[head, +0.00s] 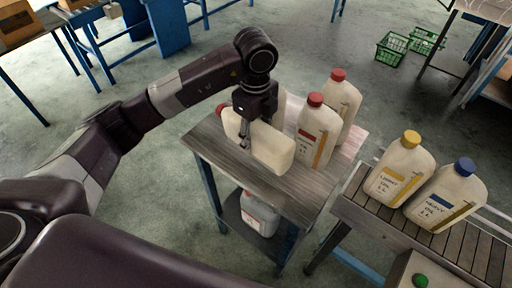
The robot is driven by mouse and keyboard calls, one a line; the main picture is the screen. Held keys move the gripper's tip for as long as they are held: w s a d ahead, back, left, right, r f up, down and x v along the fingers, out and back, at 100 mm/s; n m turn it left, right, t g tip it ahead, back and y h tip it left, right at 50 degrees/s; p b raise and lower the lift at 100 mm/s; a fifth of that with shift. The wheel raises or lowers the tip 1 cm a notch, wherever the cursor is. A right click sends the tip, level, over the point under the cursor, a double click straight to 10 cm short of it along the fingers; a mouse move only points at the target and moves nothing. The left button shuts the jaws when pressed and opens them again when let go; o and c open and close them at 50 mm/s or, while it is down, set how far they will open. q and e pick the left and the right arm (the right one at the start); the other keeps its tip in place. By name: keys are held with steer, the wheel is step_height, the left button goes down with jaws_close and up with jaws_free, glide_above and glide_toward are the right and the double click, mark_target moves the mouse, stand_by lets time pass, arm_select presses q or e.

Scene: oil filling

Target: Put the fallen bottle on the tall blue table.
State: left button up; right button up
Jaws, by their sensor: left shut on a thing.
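The fallen bottle (270,151), cream with a red cap, is in the head view, tilted on its side over the top of the tall blue table (215,152). Its cap points to the upper left. My left gripper (244,136) is shut on this bottle near its upper part, hiding some of it. I cannot tell whether the bottle touches the tabletop. The table has a grey wooden top and blue legs. My right gripper is not in view.
A conveyor (445,238) at the right carries a yellow-capped bottle (400,170) and a blue-capped bottle (446,197). Another container (260,214) sits on the table's lower shelf. Green crates (391,48) lie on the floor at the back right. The tabletop's left front is bare.

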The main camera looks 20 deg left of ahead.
mark_target(255, 125)
arm_select(q)
step_height(255, 125, down, 6)
steer(key=shift+r+p, duration=0.1)
steer(key=shift+p, duration=0.7)
steer(key=shift+f, duration=0.2)
steer(key=shift+f, duration=0.1)
steer(key=o, duration=1.2)
steer(key=shift+c, duration=0.2)
steer(key=shift+r, duration=0.25)
step_height(255, 125, up, 10)
steer(key=b, duration=0.4)
steer(key=shift+r, duration=0.25)
steer(key=shift+s+r, duration=0.1)
steer(key=shift+r, duration=0.55)
